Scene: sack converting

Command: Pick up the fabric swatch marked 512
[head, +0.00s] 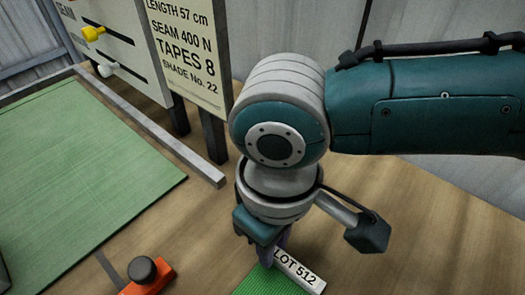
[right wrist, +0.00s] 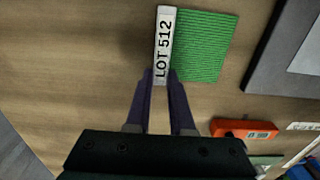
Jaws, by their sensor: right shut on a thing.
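The swatch marked LOT 512 is a green ribbed fabric square (head: 262,284) with a white label strip (head: 303,273) along one edge. In the right wrist view the green fabric (right wrist: 205,47) lies to the right of the strip. My right gripper (right wrist: 162,75) is shut on the near end of the strip, one dark finger on each side. In the head view the right gripper (head: 268,255) points down at the swatch, and the arm partly hides it. I cannot tell whether the swatch is clear of the wooden table. My left gripper is not in view.
A green mat (head: 80,165) lies to the left, with a pale rail (head: 150,130) along it. An orange block with a black knob (head: 147,277) stands near the front. A sign (head: 187,45) and a slider panel (head: 110,40) stand behind. A dark grey panel (right wrist: 275,55) lies right of the swatch.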

